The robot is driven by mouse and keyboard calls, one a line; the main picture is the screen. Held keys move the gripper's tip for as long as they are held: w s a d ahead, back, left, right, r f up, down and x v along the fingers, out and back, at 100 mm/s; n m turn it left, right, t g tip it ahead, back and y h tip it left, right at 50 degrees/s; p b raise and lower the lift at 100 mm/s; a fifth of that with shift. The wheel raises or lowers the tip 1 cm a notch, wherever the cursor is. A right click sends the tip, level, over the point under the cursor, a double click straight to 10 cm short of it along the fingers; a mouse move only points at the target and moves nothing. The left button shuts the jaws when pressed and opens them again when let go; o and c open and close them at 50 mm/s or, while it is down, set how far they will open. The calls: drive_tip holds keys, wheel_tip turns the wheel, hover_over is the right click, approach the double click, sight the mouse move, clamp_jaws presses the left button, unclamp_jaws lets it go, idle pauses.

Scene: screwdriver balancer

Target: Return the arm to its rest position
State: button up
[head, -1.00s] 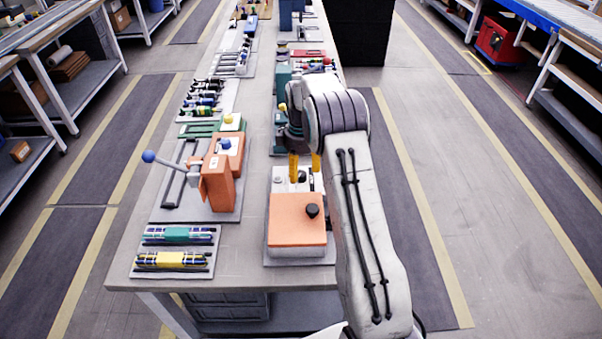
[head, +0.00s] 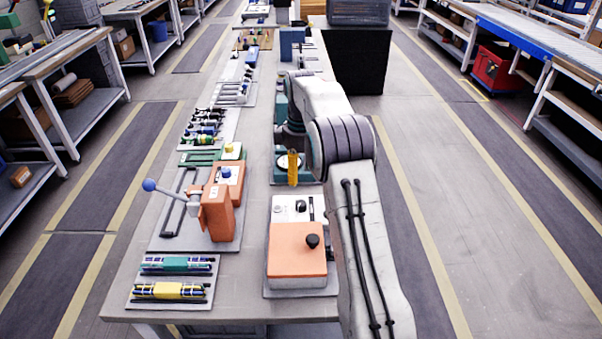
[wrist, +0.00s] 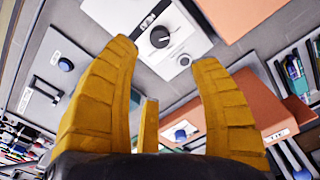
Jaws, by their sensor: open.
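My arm reaches forward along the right side of the long table (head: 240,285). My gripper (head: 292,168) shows its yellow fingers in the head view, above the table and beyond the orange-topped box (head: 297,248). In the wrist view my gripper (wrist: 165,95) has its yellow fingers spread wide apart, with nothing between them. A light panel with a dark knob (wrist: 160,37) lies beyond the fingertips there. My upper arm hides part of the table's right edge.
An orange lever press (head: 218,205) with a blue ball handle stands left of the arm. Bundled screwdrivers (head: 172,290) lie on a plate at the near left. A black cabinet (head: 360,65) stands beyond the table's right side. The floor aisle (head: 480,210) on the right is clear.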

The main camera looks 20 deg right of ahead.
idle(0.3)
drive_tip(key=s+a+r+m+t, duration=0.1)
drive_tip(key=s+a+r, duration=0.2)
drive_tip(key=s+r, duration=0.15)
drive_tip(key=s+a+r+m, duration=0.2)
drive_tip(key=s+r, duration=0.1)
drive_tip(key=s, duration=0.3)
drive_tip(key=s+a+r+m+t, duration=0.1)
drive_tip(key=s+a+r, duration=0.2)
drive_tip(key=s, duration=0.2)
drive_tip(key=s+a+f+m, duration=0.1)
drive_tip(key=s+a+f, duration=0.1)
drive_tip(key=s, duration=0.7)
drive_tip(key=s+a+f+m+t, duration=0.1)
drive_tip(key=s+f+m, duration=0.1)
drive_tip(key=s, duration=0.7)
drive_tip(key=shift+s+a+m+t, duration=0.3)
drive_tip(key=shift+a, duration=0.05)
drive_tip(key=shift+r, duration=0.15)
